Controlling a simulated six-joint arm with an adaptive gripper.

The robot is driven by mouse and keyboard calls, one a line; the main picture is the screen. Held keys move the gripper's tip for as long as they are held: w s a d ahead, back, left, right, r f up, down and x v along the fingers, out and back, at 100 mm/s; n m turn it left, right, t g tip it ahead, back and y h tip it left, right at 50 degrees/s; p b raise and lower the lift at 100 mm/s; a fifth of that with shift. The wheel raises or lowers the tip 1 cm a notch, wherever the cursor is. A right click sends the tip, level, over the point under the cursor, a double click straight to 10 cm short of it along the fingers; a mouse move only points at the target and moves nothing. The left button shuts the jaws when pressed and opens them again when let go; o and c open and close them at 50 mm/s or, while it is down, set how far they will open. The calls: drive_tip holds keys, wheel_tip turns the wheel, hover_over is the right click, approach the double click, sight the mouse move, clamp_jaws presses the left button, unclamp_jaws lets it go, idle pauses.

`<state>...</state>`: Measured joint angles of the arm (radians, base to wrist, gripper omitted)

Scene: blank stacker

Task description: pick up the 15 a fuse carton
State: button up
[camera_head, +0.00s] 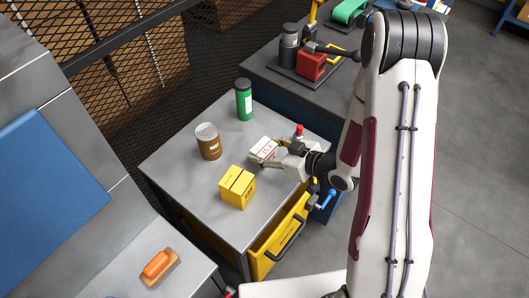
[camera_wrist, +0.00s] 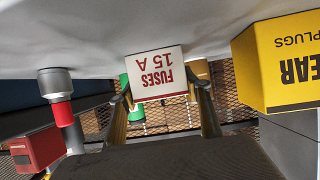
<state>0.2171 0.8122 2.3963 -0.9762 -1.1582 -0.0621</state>
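The 15 A fuse carton (camera_head: 263,149) is a small white box with red lettering on the grey table top. In the wrist view, which is upside down, its face reading "FUSES 15 A" (camera_wrist: 157,74) fills the space between my fingertips. My gripper (camera_head: 272,153) reaches in from the right, with one finger along each side of the carton. In the wrist view my gripper (camera_wrist: 162,92) looks open around the carton, with a narrow gap at the right finger. Contact at the left finger cannot be made out.
A yellow ear plugs box (camera_head: 238,187) stands close in front of the carton. A brown jar (camera_head: 208,142) and a green canister (camera_head: 244,99) stand to its left and behind. A red-topped item (camera_head: 299,131) stands near my gripper. The table's left front area is clear.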

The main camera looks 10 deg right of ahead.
sight(264, 147)
drive_tip(key=shift+r, duration=0.15)
idle(0.3)
drive_tip(key=shift+r, duration=4.85)
